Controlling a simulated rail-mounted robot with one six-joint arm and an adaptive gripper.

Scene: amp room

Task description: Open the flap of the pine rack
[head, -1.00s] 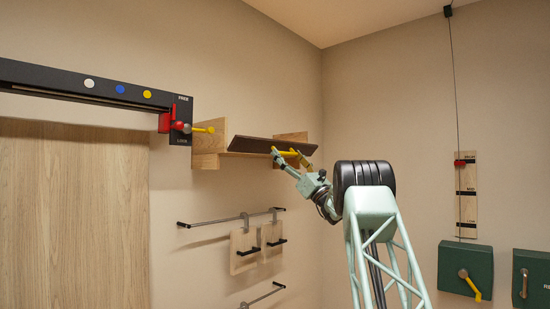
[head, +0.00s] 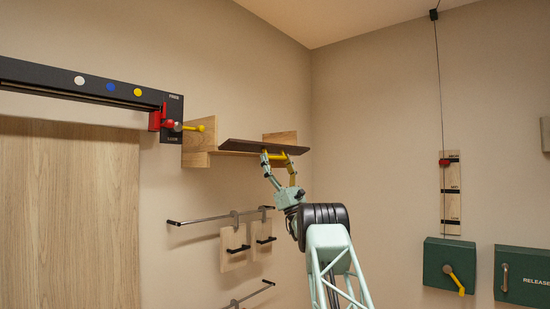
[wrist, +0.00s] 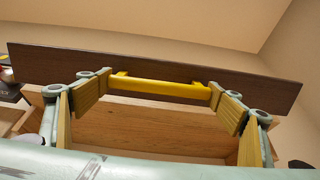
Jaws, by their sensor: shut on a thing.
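The pine rack (head: 198,143) is fixed high on the wall, with pale wooden side panels and a board between them. Its flap (head: 240,146) is a dark brown panel, seen nearly edge-on and close to level in the head view. In the wrist view the flap (wrist: 55,61) spans the picture above the rack's pale wood (wrist: 160,122). A yellow handle (wrist: 160,87) is on the flap's near face. My gripper (head: 279,154) reaches up from below; in the wrist view its fingers (wrist: 160,93) press on the handle's two ends, shut on it.
Left of the rack is a dark rail (head: 60,84) with a red latch (head: 157,119) and a yellow-tipped lever (head: 198,128). Below are bars (head: 200,217) with hanging boards (head: 233,249). Green boxes (head: 449,262) and a vertical cable (head: 439,80) are on the right wall.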

